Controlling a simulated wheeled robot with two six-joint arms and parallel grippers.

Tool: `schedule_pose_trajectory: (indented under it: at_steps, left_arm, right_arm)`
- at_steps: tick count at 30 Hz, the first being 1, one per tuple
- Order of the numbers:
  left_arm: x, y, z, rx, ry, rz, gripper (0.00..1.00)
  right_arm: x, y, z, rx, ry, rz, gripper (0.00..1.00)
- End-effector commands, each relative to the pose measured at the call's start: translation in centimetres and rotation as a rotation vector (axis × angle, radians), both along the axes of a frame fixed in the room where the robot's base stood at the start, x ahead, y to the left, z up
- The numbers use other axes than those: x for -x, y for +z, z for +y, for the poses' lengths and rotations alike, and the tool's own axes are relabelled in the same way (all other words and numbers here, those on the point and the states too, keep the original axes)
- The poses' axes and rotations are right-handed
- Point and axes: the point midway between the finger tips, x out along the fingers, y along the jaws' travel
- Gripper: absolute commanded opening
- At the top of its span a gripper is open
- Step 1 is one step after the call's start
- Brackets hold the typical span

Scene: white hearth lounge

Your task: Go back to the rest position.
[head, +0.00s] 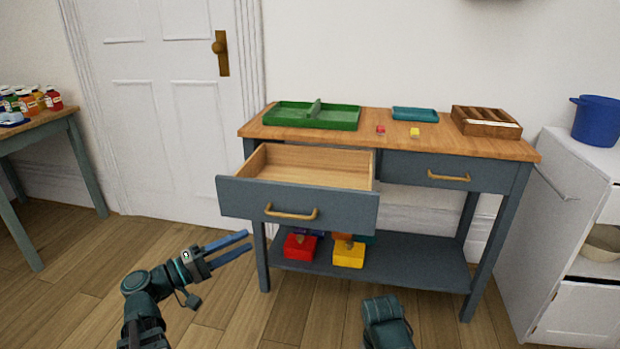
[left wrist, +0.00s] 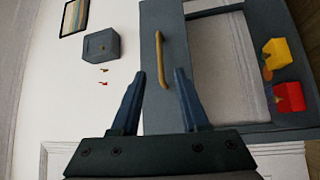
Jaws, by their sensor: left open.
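My left gripper (head: 249,242) is open and empty, in front of and a little below the left drawer of the blue-grey table. In the left wrist view its two fingers (left wrist: 160,72) are spread, and the drawer's handle (left wrist: 160,55) shows beyond and between the tips. The left drawer (head: 340,209) is pulled out, and the part of its inside that shows is empty. Its wooden handle (head: 291,213) is apart from my fingers in the head view. A dark part of my right arm shows at the bottom edge; its fingers are not visible.
The tabletop (head: 355,137) holds a green tray (head: 290,119), a teal tray (head: 414,114), a wooden box (head: 486,122) and small red and yellow pieces. Red and yellow weights lie on the lower shelf (head: 400,272). A side table (head: 45,125) stands left, a white cabinet (head: 540,190) right.

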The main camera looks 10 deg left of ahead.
Motion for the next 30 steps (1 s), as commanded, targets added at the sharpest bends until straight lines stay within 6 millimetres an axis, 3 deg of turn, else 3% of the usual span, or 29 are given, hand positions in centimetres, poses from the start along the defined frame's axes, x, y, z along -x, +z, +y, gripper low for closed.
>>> schedule_pose_trajectory:
  at_steps: [2,5,9,15,18,22,30]
  left_arm:
    - [-0.2,-0.4,-1.1,-0.022,-0.023,0.02,0.45]
    - [-0.6,-2.3,-4.7,-0.104,-0.099,0.09,0.45]
    - [-0.1,-7.0,-11.9,-0.319,-0.268,0.243,0.45]
    - [3.3,-13.6,-19.4,-0.698,-0.494,0.427,0.45]
    - [5.4,-16.1,-21.5,-0.907,-0.585,0.493,0.45]
    - [7.6,-18.3,-22.7,-1.176,-0.67,0.546,0.45]
    - [9.8,-19.2,-22.9,-1.593,-0.731,0.568,0.45]
  right_arm:
    - [0.0,0.2,0.0,0.0,0.0,0.0,0.5]
    - [0.0,0.7,0.0,0.0,0.0,0.0,0.5]
    - [0.0,1.8,0.0,0.001,0.001,0.0,0.5]
    - [0.0,3.1,0.0,0.001,0.003,0.001,0.5]
    - [0.0,3.8,0.0,0.001,0.004,0.001,0.5]
    - [0.0,4.6,0.0,0.002,0.004,0.001,0.5]
    - [0.0,5.7,-0.1,0.002,0.006,0.001,0.5]
